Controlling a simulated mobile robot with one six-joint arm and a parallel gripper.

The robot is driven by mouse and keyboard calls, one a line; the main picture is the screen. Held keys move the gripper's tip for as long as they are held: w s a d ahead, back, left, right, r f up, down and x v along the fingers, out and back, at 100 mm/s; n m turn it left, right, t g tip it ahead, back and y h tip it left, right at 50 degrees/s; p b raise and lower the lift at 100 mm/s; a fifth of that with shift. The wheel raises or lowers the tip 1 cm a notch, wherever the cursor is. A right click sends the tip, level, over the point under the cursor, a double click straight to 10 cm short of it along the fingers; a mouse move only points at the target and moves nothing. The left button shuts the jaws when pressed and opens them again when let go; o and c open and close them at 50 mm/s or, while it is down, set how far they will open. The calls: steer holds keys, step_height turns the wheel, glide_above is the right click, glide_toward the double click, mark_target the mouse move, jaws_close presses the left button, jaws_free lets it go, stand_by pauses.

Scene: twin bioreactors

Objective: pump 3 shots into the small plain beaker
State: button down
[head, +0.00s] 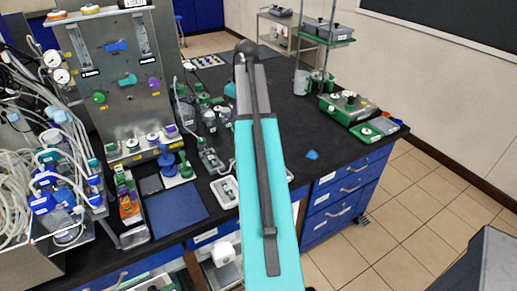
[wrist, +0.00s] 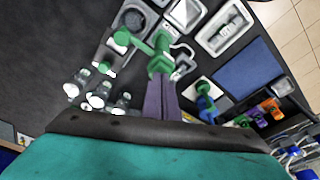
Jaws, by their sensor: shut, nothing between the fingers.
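My gripper (wrist: 163,82) shows in the wrist view as two narrow purple-grey fingers, shut together with nothing between them. A green pump-like top (wrist: 160,58) is right at the fingertips; I cannot tell if they touch. A green arm runs from it to a round green part (wrist: 122,38) at the left. A round grey vessel (wrist: 133,17) stands above these; I cannot tell if it is the small plain beaker. In the head view my arm hides the gripper and part of the bench.
Glass bottles with green tops (wrist: 97,98) stand left of the fingers. Pale trays (wrist: 222,28) and a blue mat (wrist: 248,73) lie to the right. In the head view a metal control panel (head: 118,65) and tubing (head: 35,180) fill the left; green scales (head: 348,108) stand at the right.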

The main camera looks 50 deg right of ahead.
steer(key=shift+r+p, duration=0.75)
steer(key=shift+r, duration=0.5)
steer(key=shift+f+b, duration=0.5)
steer(key=shift+f, duration=1.05)
steer(key=shift+r, duration=0.15)
steer(key=shift+r+p, duration=1)
steer(key=shift+r, duration=0.4)
step_height(320, 180, up, 6)
steer(key=p, duration=0.4)
stand_by(0.5)
